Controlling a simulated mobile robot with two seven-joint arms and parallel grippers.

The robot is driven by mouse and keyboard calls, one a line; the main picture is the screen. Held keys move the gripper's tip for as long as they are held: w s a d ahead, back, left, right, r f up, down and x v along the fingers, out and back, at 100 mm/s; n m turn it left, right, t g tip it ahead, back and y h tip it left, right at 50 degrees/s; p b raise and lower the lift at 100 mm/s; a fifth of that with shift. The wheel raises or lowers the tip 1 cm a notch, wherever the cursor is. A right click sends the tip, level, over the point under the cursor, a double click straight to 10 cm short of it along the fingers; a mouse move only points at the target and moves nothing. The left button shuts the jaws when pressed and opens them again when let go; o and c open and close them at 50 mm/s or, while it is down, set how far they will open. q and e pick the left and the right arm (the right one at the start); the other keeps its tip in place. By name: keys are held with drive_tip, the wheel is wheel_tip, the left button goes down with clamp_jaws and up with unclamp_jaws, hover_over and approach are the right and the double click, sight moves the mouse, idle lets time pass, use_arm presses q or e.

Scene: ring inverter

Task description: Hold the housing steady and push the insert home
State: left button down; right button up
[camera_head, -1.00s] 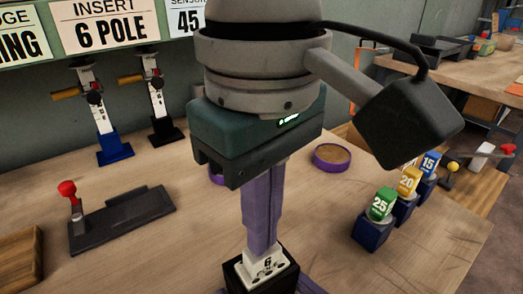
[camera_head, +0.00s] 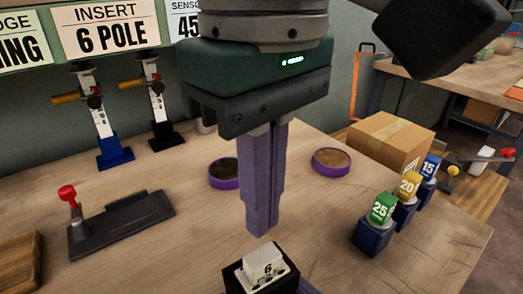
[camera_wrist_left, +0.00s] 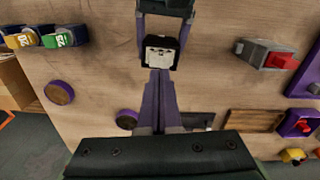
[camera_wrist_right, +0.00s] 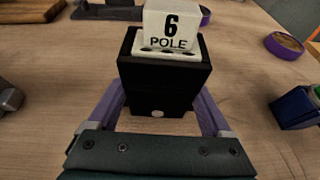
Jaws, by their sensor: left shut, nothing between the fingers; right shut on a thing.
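The white insert (camera_head: 263,268), marked "6 POLE", sits in the mouth of the black housing (camera_head: 236,283). In the right wrist view the insert (camera_wrist_right: 170,28) stands above the rim of the housing (camera_wrist_right: 165,80). My left gripper (camera_head: 261,233) is shut and empty, pointing down, with its purple fingertips a little above the insert and apart from it. In the left wrist view its closed fingers (camera_wrist_left: 158,76) point toward the insert (camera_wrist_left: 160,51). My right gripper (camera_wrist_right: 160,108) is shut on the housing, one purple finger on each side.
A black fixture with a red knob (camera_head: 120,222) lies on the left. Two purple-rimmed dishes (camera_head: 224,173) (camera_head: 332,161) sit behind. Blocks marked 25 (camera_head: 382,210), 20 and 15 stand on the right, before a cardboard box (camera_head: 388,140). Two levered tools stand by the wall.

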sight(262, 256)
drive_tip(key=o, duration=1.5)
use_arm(q)
wheel_tip(262, 256, up, 11)
drive_tip(key=shift+f, duration=0.1)
use_arm(e)
drive_tip(key=shift+s+d, duration=0.1)
